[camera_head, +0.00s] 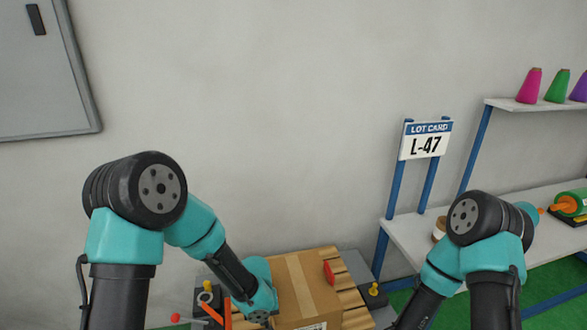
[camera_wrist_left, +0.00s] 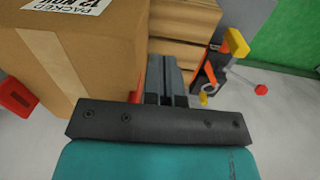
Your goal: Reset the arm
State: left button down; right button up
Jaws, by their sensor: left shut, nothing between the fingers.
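My left arm reaches down on the left side of the head view, and its wrist is beside the cardboard box (camera_head: 305,285). My left gripper (camera_wrist_left: 166,65) shows in the left wrist view with its fingers shut and nothing between them. The fingers are close beside the taped cardboard box, which also fills the upper left of the wrist view (camera_wrist_left: 105,55); I cannot tell whether they touch it. My right arm comes in at the lower right of the head view, and its gripper is below the picture edge.
The box sits on a wooden pallet (camera_head: 352,290). An orange-handled tool (camera_wrist_left: 205,77) lies near the left gripper. A blue-framed shelf (camera_head: 517,106) holds coloured cones at right, beside a lot card sign (camera_head: 425,142). The wall above the box is clear.

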pick_arm(q)
jog(key=s+a+f+h, duration=0.3)
jog(key=s+a+f, duration=0.9)
jog(key=s+a, duration=0.1)
jog(key=shift+s+a+t, duration=0.25)
jog(key=shift+s+t, duration=0.05)
jog(key=shift+s, duration=0.5)
